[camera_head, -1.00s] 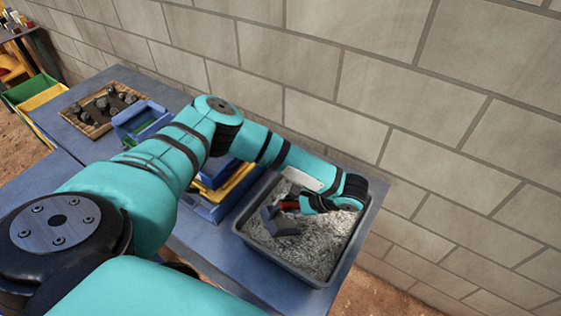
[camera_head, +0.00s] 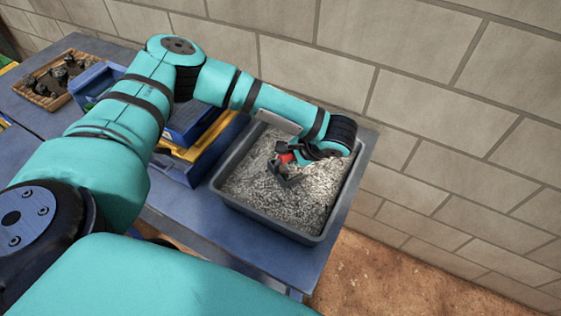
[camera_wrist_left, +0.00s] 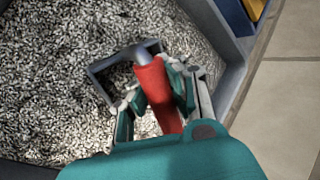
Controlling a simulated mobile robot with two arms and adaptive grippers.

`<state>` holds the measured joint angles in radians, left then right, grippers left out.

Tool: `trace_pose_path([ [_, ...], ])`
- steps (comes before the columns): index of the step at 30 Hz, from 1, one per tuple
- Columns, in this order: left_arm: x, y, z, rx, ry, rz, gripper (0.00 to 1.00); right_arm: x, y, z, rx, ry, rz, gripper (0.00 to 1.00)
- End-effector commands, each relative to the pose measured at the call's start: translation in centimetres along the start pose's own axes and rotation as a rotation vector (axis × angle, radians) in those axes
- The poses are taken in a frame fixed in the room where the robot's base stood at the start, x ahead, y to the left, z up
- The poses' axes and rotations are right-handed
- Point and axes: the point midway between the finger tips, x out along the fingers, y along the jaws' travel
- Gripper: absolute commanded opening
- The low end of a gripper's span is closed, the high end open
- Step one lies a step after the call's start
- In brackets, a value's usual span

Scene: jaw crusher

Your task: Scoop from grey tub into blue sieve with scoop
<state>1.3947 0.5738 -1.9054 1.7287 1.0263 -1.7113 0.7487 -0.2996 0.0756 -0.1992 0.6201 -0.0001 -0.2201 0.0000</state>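The grey tub (camera_head: 268,226) is full of pale grey gravel and stands on the blue table. My left gripper (camera_head: 296,156) is over the gravel inside the tub. It is shut on the red handle of the scoop (camera_head: 288,179). In the left wrist view the red handle (camera_wrist_left: 157,95) sits between the fingers, and the scoop's dark square rim is at the gravel, with gravel showing inside it. I cannot tell how deep the scoop is. Blue bins stand left of the tub, partly behind my left arm; I cannot tell which is the blue sieve. My right gripper is not in view.
A yellow bin edge (camera_head: 208,136) and blue bins (camera_head: 180,170) stand close to the tub's left. A wooden tray with dark rocks (camera_head: 40,94) lies at the far left. A block wall (camera_head: 420,80) runs behind the table. Bare table lies in front of the tub.

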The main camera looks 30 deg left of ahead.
Motion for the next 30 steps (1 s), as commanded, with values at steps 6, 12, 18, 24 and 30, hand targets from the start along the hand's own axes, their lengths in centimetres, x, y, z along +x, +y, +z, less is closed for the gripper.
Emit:
trace_pose_path([
  [6, -1.1, -0.8, 0.5, -0.122, 0.177, 0.003, 0.0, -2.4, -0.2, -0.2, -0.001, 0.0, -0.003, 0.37],
  [12, -2.5, -1.7, 0.8, -0.183, 0.265, -0.001, 0.0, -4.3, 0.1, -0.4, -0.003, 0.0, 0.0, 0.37],
  [18, -3.8, -2.6, 1.6, -0.176, 0.255, -0.001, 0.0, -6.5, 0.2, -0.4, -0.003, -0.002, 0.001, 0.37],
  [24, -5.1, -3.5, 2.4, -0.171, 0.247, -0.002, 0.0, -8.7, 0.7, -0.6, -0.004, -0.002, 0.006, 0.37],
  [30, -6.1, -4.1, 3.1, -0.166, 0.241, -0.001, 0.0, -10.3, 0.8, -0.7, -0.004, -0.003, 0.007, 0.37],
])
